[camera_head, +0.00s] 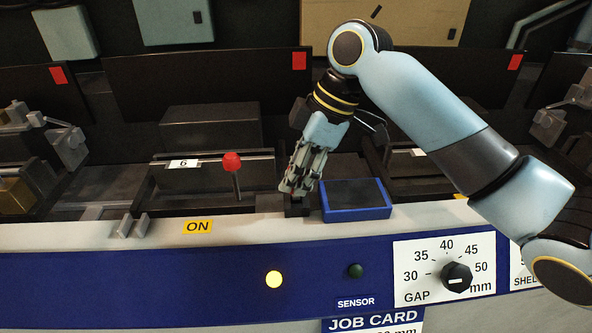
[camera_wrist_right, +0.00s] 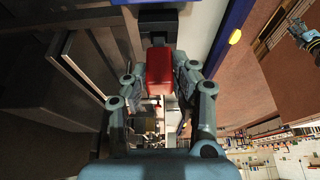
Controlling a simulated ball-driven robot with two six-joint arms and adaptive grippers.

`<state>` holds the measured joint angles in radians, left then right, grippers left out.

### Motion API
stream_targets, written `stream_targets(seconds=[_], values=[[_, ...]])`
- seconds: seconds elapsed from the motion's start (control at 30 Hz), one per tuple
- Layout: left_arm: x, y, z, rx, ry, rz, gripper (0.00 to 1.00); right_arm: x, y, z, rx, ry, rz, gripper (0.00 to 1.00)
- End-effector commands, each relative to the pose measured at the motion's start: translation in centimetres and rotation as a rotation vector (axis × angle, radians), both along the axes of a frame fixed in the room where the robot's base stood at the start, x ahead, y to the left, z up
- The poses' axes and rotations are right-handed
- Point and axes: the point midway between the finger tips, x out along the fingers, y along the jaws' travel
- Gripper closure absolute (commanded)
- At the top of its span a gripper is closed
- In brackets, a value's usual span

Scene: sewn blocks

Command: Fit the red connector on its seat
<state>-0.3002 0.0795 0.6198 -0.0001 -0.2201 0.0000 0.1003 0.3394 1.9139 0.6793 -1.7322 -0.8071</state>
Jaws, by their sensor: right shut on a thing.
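My right gripper (camera_head: 297,192) points down at the bench front, just left of a blue-rimmed tray. In the right wrist view its two fingers (camera_wrist_right: 160,85) are closed on the sides of the red connector (camera_wrist_right: 159,70), a red block. A black block (camera_wrist_right: 158,27), which looks like the seat, lies just beyond the connector in that view. In the head view a dark block (camera_head: 297,208) shows directly under the fingertips. I cannot tell whether connector and block touch. In the head view the fingers hide the connector. A grey-blue gripper-like part (camera_wrist_right: 305,38), perhaps my left gripper, shows small at the wrist view's edge.
The blue-rimmed tray (camera_head: 356,215) stands close right of the gripper. A lever with a red knob (camera_head: 232,162) stands to the left. A dark machine block (camera_head: 210,132) is behind it. The front panel carries a lit yellow lamp (camera_head: 273,279) and a gap dial (camera_head: 456,276).

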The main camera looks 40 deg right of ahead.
Motion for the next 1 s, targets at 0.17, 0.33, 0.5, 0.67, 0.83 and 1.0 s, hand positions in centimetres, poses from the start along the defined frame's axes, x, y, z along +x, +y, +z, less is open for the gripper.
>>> stream_targets(seconds=[0.17, 0.33, 0.5, 0.67, 0.83, 1.0], values=[[0.0, 0.0, -0.2, 0.000, 0.000, 0.000, 0.60, 0.0, 0.0, -0.4, 0.001, -0.001, 0.000, 1.00], [0.0, 0.0, -0.3, 0.000, 0.000, 0.000, 0.60, 0.0, 0.0, -0.8, 0.001, -0.001, 0.000, 1.00], [0.0, 0.0, -0.4, 0.000, 0.000, 0.000, 0.60, 0.0, 0.0, -1.2, 0.000, 0.000, 0.000, 1.00], [0.0, 0.0, -0.4, 0.000, 0.000, 0.000, 0.60, 0.0, 0.0, -1.3, 0.000, 0.000, 0.000, 1.00], [0.0, 0.0, -0.4, 0.000, 0.000, 0.000, 0.60, 0.0, 0.0, -1.3, 0.000, 0.000, 0.000, 1.00], [0.0, 0.0, -0.4, 0.000, 0.000, 0.000, 0.60, 0.0, 0.0, -1.3, 0.000, 0.000, 0.000, 1.00]])
